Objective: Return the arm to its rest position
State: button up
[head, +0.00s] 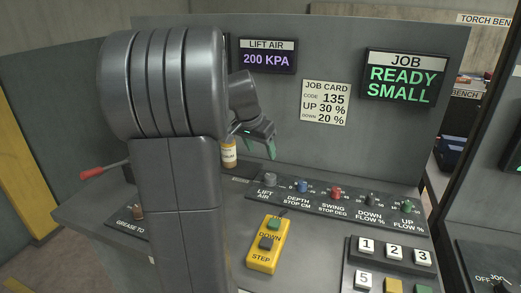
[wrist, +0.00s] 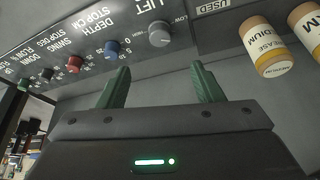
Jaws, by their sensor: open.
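My gripper (head: 262,147) is in the air in front of the grey back panel, above the knob strip, in the head view. In the wrist view my gripper (wrist: 160,88) shows two green fingers spread apart with nothing between them. My own large grey arm links cover the left middle of the head view. My gripper touches nothing that I can see.
A knob strip (head: 322,211) runs along the bench, with a yellow DOWN/STEP pendant (head: 264,252) and a numbered keypad (head: 384,262) in front. A grease bottle (head: 229,152) stands behind my arm. A red-handled lever (head: 92,173) sticks out at left. Air above the bench right is clear.

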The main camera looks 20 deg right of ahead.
aim_at(270, 176)
jog(key=x, duration=1.4)
jog(key=shift+r, duration=0.1)
jog(key=shift+w+r+n+p, duration=0.1)
jog(key=shift+r+n+p, duration=0.15)
jog(key=shift+p, duration=0.6)
jog(key=shift+n+t+y+p, duration=0.3)
jog(key=shift+n+p, duration=0.35)
jog(key=shift+p, duration=0.2)
jog(key=n+p, duration=0.3)
jog(key=shift+d+f+t+y+p, duration=0.1)
jog(key=shift+t+y+p, duration=0.2)
jog(key=shift+y+p, duration=0.1)
jog(key=shift+f+n+y+p, duration=0.1)
jog(key=shift+n+y+p, duration=0.4)
jog(key=shift+n+p, duration=0.65)
jog(key=s+d+b+v, duration=0.1)
jog(key=b+v, duration=0.1)
jog(key=v, duration=0.9)
jog(key=shift+a+r+n+t, duration=0.3)
jog(key=shift+a+n, duration=0.05)
jog(key=shift+a, duration=0.1)
